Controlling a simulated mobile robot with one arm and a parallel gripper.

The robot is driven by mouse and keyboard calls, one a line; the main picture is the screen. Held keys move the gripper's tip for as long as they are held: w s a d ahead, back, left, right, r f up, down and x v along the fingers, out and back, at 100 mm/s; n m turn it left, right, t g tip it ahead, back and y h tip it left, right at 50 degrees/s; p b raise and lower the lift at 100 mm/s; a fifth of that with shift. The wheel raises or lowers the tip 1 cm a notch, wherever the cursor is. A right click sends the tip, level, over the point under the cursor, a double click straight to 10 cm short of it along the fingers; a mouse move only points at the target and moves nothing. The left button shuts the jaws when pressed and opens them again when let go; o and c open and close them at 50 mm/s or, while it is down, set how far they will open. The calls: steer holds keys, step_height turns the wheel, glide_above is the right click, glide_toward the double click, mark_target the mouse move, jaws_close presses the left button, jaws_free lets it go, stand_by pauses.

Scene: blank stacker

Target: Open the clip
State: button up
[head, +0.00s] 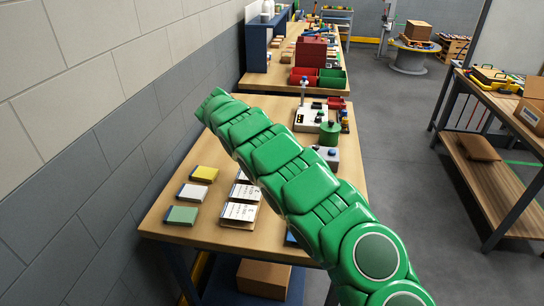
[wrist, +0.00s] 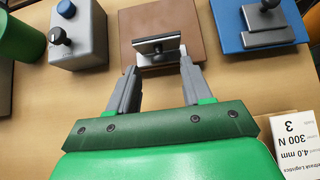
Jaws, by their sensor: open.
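In the wrist view, a silver metal clip (wrist: 157,46) with a dark lower part sits on a brown plate (wrist: 196,45) on the wooden table. My gripper (wrist: 159,68) is open, its two grey fingers pointing towards the clip. The fingertips lie at the near left and near right of the clip, with nothing held between them. I cannot tell whether the right fingertip touches the clip or the plate. In the head view my green arm crosses the table and hides the clip, and the gripper does not show.
A grey box (wrist: 82,42) with a blue button and black knob stands left of the plate, with a green cylinder (wrist: 18,38) beyond. A blue plate (wrist: 290,18) with a grey fixture is to the right. A white card (wrist: 290,135) lies near right.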

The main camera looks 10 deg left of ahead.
steer(key=shift+v, duration=2.15)
steer(key=shift+a+r, duration=0.2)
steer(key=shift+a, duration=0.05)
steer(key=s+d+r+m+g+y, duration=0.1)
steer(key=s+d+r+m+y, duration=0.1)
steer(key=s+d+r, duration=0.35)
steer(key=s+d+r+m+y, duration=0.1)
steer(key=s+d+r+m, duration=0.2)
steer(key=s+d, duration=0.45)
steer(key=s+d+r+m+g+y, duration=0.15)
steer(key=s+d+r, duration=0.25)
steer(key=d, duration=0.5)
steer(key=s+d+f+m+y, duration=0.2)
steer(key=s+m, duration=0.3)
steer(key=s, duration=1.1)
steer(key=s+d+f+m+y, duration=0.2)
steer(key=s+m, duration=0.4)
steer(key=s, duration=1)
steer(key=shift+d+t+y, duration=0.45)
steer(key=shift+d+y, duration=0.1)
steer(key=shift+d, duration=0.45)
